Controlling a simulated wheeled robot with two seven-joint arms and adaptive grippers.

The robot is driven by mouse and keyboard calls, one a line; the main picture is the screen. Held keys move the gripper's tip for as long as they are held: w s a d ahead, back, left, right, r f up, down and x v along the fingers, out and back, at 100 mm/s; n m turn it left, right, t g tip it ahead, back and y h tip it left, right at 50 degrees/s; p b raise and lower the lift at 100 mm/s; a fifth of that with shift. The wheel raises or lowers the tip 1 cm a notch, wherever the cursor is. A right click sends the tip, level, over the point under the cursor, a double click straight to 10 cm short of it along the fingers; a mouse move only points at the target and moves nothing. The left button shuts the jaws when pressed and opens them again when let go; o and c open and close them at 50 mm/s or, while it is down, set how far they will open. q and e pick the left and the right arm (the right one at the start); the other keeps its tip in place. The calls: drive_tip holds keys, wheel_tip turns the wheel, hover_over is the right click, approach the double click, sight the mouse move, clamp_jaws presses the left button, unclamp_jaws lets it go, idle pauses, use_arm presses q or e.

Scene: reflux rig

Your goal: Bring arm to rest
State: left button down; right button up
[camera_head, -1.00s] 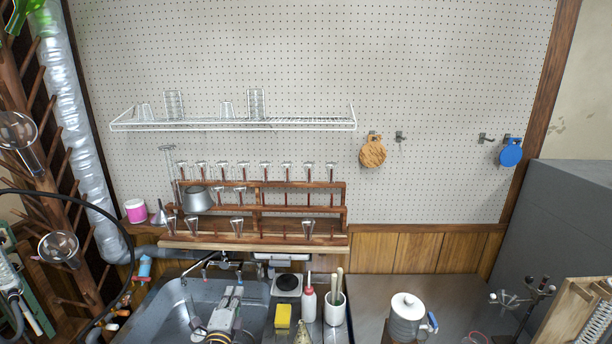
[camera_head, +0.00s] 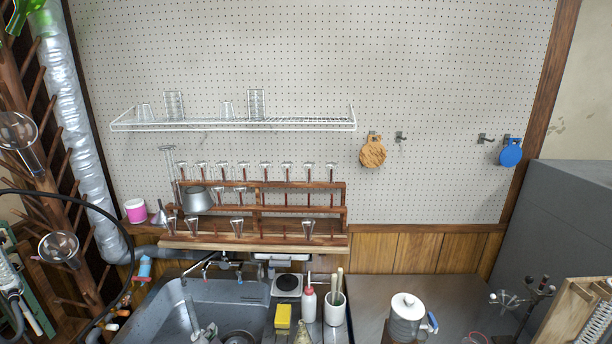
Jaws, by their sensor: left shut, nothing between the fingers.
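My left gripper (camera_head: 198,322) shows only as a narrow grey piece low in the picture, over the left part of the sink (camera_head: 258,292). Its fingers look shut with nothing between them; its outline is hard to separate from the sink. Most of its arm is out of view. It looks apart from the yellow sponge (camera_head: 283,318) and the bottles to its right. My right gripper is not in view.
A wash bottle (camera_head: 309,302) and a white cup with rods (camera_head: 335,308) stand right of the sink. A lidded jar (camera_head: 405,318) is on the counter (camera_head: 455,300). A wooden rack (camera_head: 300,238) of glassware stands behind. The counter between jar and clamps is clear.

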use_arm(q)
drive_tip(key=s+d+f+n+g+h, duration=0.25)
drive_tip(key=s+g, duration=0.25)
drive_tip(key=s, duration=0.6)
drive_tip(key=s+d+f+n+g+h, duration=0.2)
drive_tip(key=s+f+n+g, duration=0.15)
drive_tip(key=s, duration=0.75)
wheel_tip(320, 180, down, 37)
drive_tip(key=s+a+g+b, duration=0.2)
drive_tip(key=b, duration=0.5)
drive_tip(key=s+a+f+b, duration=0.3)
drive_tip(key=s+f, duration=0.7)
drive_tip(key=f, duration=0.4)
drive_tip(key=s+a+f+y+b, duration=0.1)
drive_tip(key=s+a+f+b, duration=0.2)
drive_tip(key=s+f, duration=0.7)
wheel_tip(320, 180, down, 4)
drive_tip(key=shift+s+a+r+g+b, duration=0.15)
drive_tip(key=shift+s+a+g+b, duration=0.2)
drive_tip(key=shift+a, duration=0.85)
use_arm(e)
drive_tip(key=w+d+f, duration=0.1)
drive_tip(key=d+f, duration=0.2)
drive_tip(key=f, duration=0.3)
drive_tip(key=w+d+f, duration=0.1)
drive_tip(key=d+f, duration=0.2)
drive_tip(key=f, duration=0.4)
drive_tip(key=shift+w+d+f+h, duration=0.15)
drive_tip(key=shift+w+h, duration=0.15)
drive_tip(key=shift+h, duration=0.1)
